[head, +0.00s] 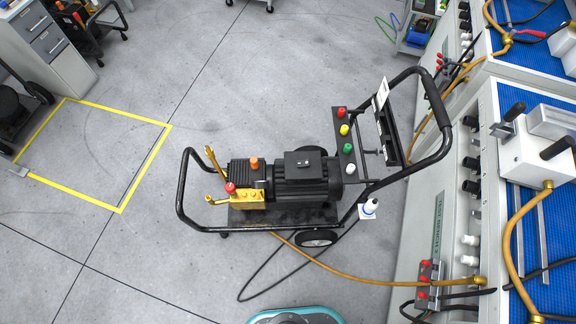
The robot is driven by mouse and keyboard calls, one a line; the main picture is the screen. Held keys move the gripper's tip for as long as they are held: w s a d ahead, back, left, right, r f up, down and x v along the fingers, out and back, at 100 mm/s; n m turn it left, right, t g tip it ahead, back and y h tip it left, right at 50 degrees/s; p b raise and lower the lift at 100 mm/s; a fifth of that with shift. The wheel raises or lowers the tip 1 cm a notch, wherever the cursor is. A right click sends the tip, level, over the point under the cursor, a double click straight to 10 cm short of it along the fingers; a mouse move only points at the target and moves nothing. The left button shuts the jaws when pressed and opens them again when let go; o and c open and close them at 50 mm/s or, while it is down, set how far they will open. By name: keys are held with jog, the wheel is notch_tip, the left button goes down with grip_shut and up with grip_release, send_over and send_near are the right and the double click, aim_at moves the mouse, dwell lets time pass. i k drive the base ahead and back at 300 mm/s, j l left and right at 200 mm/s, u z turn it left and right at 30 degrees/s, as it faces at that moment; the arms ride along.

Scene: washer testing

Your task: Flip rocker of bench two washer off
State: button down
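A pressure washer (300,180) with a black motor, brass pump and black tubular cart frame stands upright on the floor in the middle of the head view. A small black box (303,160) sits on top of its motor. No rocker can be made out clearly, so its position cannot be told. At the right, a test bench (440,215) bears a sign plate too small to read for certain. An orange-brown hose (350,277) runs from beneath the washer to this bench. My gripper is not in view.
Red-topped fittings (425,280) and dark knobs line the near bench's front. A white unit with black handles (540,150) lies on its blue mat. A black cable (262,275) loops on the floor. Yellow tape (145,165) marks clear floor at left. Cabinets (45,45) stand upper left.

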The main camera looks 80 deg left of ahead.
aim_at(300, 163)
jog(key=k+u, duration=0.2)
jog(key=u, duration=2.55)
